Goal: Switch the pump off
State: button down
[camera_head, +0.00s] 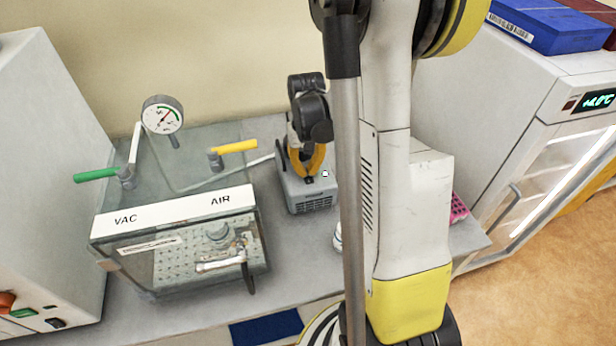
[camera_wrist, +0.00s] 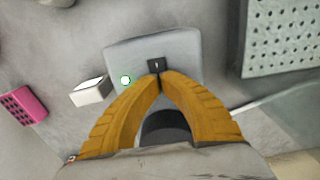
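The pump is a small grey box (camera_head: 312,201) on the bench, right of the vacuum chamber. In the wrist view the pump top (camera_wrist: 185,50) carries a small black switch (camera_wrist: 155,65) and a round green-ringed light (camera_wrist: 125,80). My gripper (camera_head: 308,177) is over the pump top, its yellow fingers pointing down. In the wrist view the fingertips (camera_wrist: 160,75) come together, empty, right at the switch's near edge. I cannot tell whether they touch it. The fingers hide part of the pump. Which way the switch is tipped is not clear.
A clear chamber (camera_head: 175,215) marked VAC and AIR stands left, with a green handle (camera_head: 96,175), a yellow handle (camera_head: 236,147) and a gauge (camera_head: 163,115). A pink rack (camera_wrist: 22,105) and a small white box (camera_wrist: 91,91) lie near the pump. A fridge (camera_head: 550,120) stands right.

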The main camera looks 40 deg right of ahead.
jog(key=shift+f, duration=0.2)
jog(key=shift+r, duration=0.15)
jog(key=shift+r+p, duration=2.3)
jog(key=shift+r, duration=1.15)
